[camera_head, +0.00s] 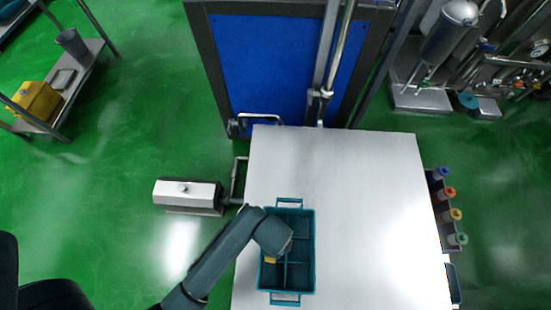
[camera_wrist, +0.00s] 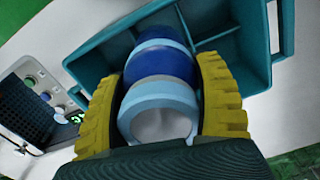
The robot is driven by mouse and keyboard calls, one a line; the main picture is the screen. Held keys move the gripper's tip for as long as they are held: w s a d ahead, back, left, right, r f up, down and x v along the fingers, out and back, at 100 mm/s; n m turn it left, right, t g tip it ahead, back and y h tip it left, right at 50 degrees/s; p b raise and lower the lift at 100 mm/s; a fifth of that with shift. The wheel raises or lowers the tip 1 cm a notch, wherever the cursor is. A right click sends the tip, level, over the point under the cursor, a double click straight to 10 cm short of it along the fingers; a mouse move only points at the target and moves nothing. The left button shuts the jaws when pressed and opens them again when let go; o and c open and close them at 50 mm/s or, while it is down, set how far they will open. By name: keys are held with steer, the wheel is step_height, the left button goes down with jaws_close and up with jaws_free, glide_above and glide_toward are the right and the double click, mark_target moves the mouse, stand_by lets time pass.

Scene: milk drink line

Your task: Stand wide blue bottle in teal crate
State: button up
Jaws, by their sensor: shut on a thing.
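The teal crate (camera_head: 311,265) stands on the white table, and its inside is split into compartments by dividers. My gripper (camera_head: 270,260) is over the crate's left part in the head view, where the arm hides what it holds. In the wrist view my gripper (camera_wrist: 163,105) has its yellow fingers shut on the wide blue bottle (camera_wrist: 160,63), which has light-blue and dark-blue bands. The bottle's far end reaches in among the walls of the teal crate (camera_wrist: 115,55). I cannot tell whether it touches the crate's floor.
The white table (camera_head: 345,185) is clear behind and right of the crate. Several bottles with coloured caps stand in a dark rack (camera_head: 438,207) at the table's right edge.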

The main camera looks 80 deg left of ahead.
step_height(320, 180, down, 10)
steer(key=shift+r+b, duration=0.25)
steer(key=shift+b, duration=0.55)
steer(key=shift+f, duration=0.1)
steer(key=o, duration=1.2)
steer(key=shift+f, duration=0.1)
steer(key=shift+o, duration=0.2)
